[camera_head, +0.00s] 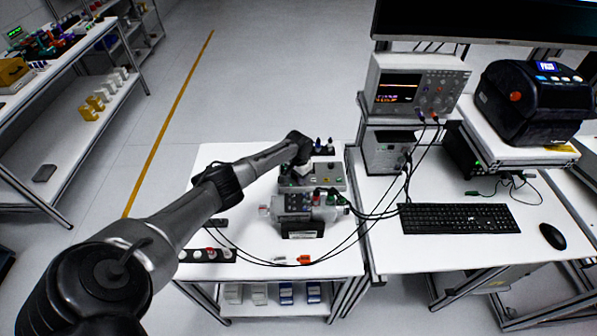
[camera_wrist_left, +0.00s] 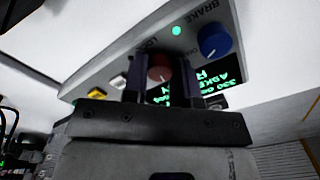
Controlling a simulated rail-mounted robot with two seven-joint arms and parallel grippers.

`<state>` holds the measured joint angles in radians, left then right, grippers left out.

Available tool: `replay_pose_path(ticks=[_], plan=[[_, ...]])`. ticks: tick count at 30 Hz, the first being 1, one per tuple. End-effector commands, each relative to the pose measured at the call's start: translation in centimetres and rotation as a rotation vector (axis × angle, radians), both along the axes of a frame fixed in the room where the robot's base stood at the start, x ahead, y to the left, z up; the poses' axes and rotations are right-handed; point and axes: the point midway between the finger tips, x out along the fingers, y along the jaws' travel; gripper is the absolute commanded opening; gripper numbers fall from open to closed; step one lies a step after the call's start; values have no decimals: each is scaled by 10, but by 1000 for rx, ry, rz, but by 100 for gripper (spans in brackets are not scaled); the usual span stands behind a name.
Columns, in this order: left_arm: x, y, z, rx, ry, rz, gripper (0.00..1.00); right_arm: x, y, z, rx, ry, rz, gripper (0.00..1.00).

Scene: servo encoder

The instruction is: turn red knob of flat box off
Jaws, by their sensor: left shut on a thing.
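The flat box (camera_head: 330,184) is a grey control box on the white table, partly behind my left arm in the head view. In the left wrist view its panel (camera_wrist_left: 150,38) fills the upper part. The red knob (camera_wrist_left: 159,74) sits between the two dark fingers of my left gripper (camera_wrist_left: 161,76), which is shut on it. In the head view my left gripper (camera_head: 302,168) is over the box and the knob is hidden. Part of the knob's markings and the display's green text is covered by the fingers. My right gripper is not in view.
On the panel are a blue knob (camera_wrist_left: 213,41), a lit green lamp (camera_wrist_left: 177,30) and a yellow button (camera_wrist_left: 97,94). A grey cabled device (camera_head: 292,205) stands in front of the box. Black cables run to an oscilloscope (camera_head: 400,90). A keyboard (camera_head: 460,218) lies right.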

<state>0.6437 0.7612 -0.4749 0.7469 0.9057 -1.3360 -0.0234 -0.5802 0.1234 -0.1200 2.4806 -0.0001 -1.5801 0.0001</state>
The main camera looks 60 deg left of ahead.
Motion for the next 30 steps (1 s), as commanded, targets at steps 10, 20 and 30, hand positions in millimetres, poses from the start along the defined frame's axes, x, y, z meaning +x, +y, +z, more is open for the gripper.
replay_pose_path(ticks=[10, 20, 30], plan=[[1, 0, 1, -1, -1, 155, 2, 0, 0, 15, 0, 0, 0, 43], [1, 0, 0, 0, -2, 195, 2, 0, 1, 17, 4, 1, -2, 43], [1, 0, 0, 1, -3, 195, 28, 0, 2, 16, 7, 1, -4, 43]])
